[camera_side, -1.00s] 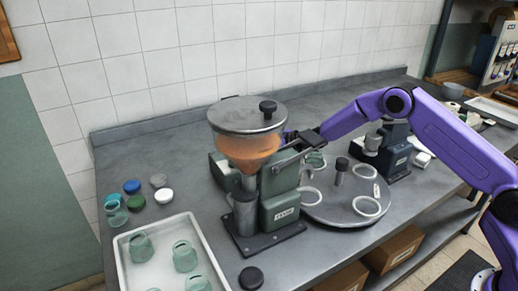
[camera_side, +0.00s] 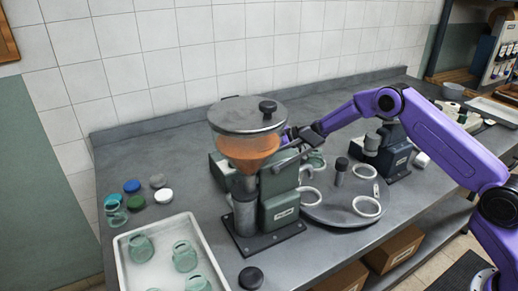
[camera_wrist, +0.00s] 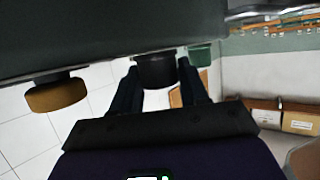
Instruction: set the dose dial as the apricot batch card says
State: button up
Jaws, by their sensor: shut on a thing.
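The filling machine (camera_side: 283,208) stands on the bench, with a lidded hopper (camera_side: 248,140) of orange filling above it. My gripper (camera_side: 293,137) is behind the hopper's right side, its fingertips mostly hidden in the side view. In the wrist view my gripper (camera_wrist: 157,92) has its two dark fingers on either side of a dark round knob (camera_wrist: 157,72) under the machine's grey-green body. It is shut on this knob, which seems to be the dose dial. No dial marks are readable. I cannot pick out the apricot batch card.
A round turntable (camera_side: 335,213) with pale rings is right of the machine. A second dark machine (camera_side: 396,158) stands behind it. A white tray (camera_side: 203,239) of green jars is front left, near several coloured lids (camera_side: 131,186). The bench's back left is clear.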

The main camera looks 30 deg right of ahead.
jog(key=shift+a+r+n+g+y, duration=0.15)
jog(key=shift+n+g+y, duration=0.45)
jog(key=shift+n+g, duration=0.3)
jog(key=o, duration=1)
jog(key=shift+c, duration=0.2)
